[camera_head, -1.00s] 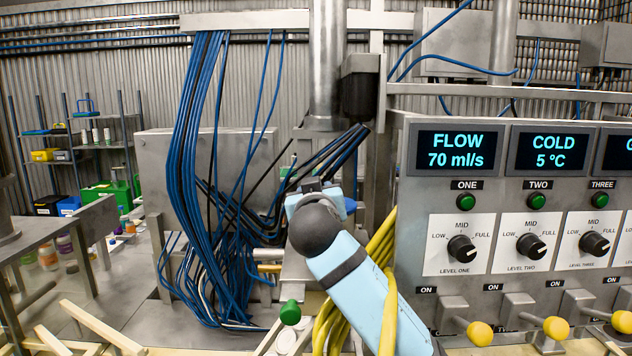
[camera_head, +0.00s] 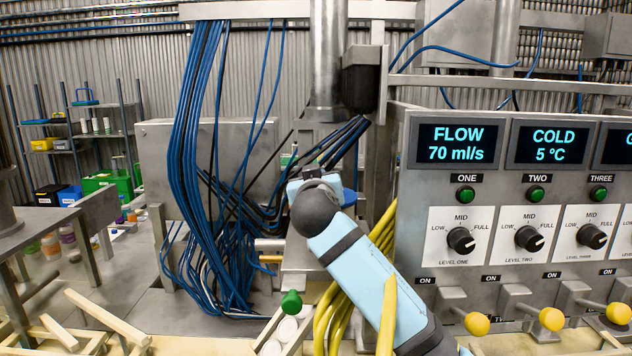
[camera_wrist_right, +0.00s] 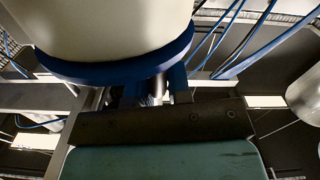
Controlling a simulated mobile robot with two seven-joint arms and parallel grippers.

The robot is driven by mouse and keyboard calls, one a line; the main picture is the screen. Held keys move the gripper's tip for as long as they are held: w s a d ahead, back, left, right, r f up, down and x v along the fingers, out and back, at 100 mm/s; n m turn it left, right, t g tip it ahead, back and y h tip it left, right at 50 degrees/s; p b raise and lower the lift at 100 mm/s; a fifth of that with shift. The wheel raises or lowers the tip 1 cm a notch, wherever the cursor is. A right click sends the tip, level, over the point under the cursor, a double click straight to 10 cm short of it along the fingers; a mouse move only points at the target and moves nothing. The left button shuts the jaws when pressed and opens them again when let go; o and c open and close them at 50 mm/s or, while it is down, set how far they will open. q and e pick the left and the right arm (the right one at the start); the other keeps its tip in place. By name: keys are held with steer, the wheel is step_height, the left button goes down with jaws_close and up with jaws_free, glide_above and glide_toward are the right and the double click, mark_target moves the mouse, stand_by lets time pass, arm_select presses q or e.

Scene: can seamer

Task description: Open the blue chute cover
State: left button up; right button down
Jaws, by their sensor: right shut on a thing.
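In the right wrist view, a teal-blue panel (camera_wrist_right: 165,163) with a dark screwed strip (camera_wrist_right: 165,122) along its edge fills the lower middle. It looks like the blue chute cover. My right gripper (camera_wrist_right: 157,97), under a white body with a blue rim, has its fingers at the strip and is shut on it. The exact contact is partly hidden. In the head view my light-blue right arm reaches in from the lower right, and its wrist end (camera_head: 322,187) hides the fingers and most of the cover. My left gripper is not in view.
Blue cables (camera_head: 205,150) hang left of my arm, and yellow hoses (camera_head: 333,315) run beside it. The control panel (camera_head: 445,210) with dials and yellow-tipped levers stands close on the right.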

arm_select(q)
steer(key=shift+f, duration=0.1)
arm_select(e)
steer(key=shift+d+r, duration=0.1)
steer(key=shift+r, duration=0.05)
steer(key=shift+d+r+m+b, duration=0.2)
steer(key=shift+r+m+b, duration=0.15)
steer(key=shift+m+b, duration=0.35)
steer(key=shift+d+r+m+b, duration=0.4)
steer(key=shift+r+m, duration=0.2)
steer(key=shift+m, duration=0.2)
steer(key=shift+d+r+m+b, duration=0.35)
steer(key=shift+r+m, duration=0.15)
steer(key=shift+m, duration=0.2)
steer(key=shift+d+r+m, duration=0.45)
steer(key=shift+r+m, duration=0.05)
steer(key=shift+m, duration=0.1)
steer(key=shift+d+r, duration=0.35)
steer(key=shift+d, duration=0.15)
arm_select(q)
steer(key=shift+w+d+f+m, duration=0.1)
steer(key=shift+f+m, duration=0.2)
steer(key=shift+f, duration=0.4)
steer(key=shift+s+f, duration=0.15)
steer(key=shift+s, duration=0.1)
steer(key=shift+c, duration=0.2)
